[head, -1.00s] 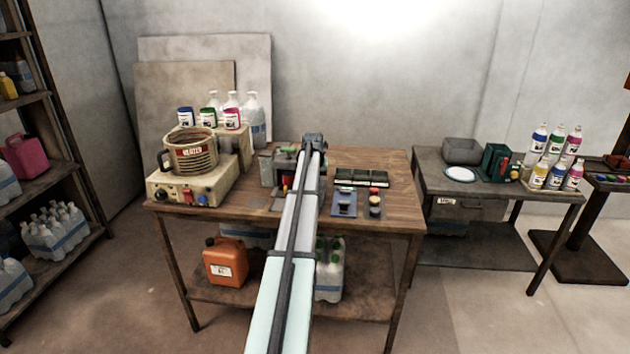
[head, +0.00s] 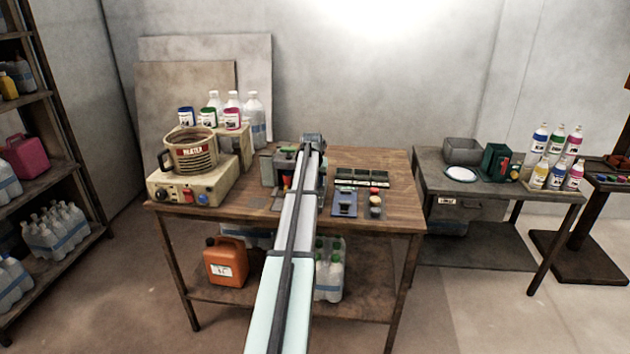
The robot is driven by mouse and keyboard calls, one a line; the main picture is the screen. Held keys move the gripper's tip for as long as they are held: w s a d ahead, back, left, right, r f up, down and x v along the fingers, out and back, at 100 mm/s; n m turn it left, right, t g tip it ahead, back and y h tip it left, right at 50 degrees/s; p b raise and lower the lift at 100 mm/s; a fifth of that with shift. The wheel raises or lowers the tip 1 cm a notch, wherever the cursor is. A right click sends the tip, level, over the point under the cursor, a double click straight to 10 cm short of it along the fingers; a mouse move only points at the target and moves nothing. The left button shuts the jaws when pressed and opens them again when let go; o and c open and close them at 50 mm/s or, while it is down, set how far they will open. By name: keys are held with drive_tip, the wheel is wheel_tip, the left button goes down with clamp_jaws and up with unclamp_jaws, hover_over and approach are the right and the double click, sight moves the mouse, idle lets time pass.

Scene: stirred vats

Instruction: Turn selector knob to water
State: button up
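A small machine (head: 267,170) with a grey body and dark, green and red parts stands on the wooden table, mostly hidden behind my arm. I cannot make out a selector knob or a water mark on it. The heater's base (head: 160,187) at the table's left has small knobs and a red switch on its front; their labels are too small to read. My arm reaches over the table, and its dark end (head: 312,143) is above the machine. The fingers are hidden behind the arm, so I cannot see whether they are open, shut or touching anything.
A ribbed heater pot (head: 193,157) sits on the base. Dark trays (head: 361,178), a blue item (head: 344,203) and small jars (head: 375,205) lie right of my arm. Bottles (head: 255,120) stand behind left. The wooden table's right rear (head: 385,160) is clear. A grey side table (head: 480,190) stands right.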

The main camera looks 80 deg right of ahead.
drive_tip(key=shift+r, duration=0.1)
drive_tip(key=v, duration=1.3)
drive_tip(key=shift+a+r, duration=0.15)
drive_tip(key=shift+r, duration=0.1)
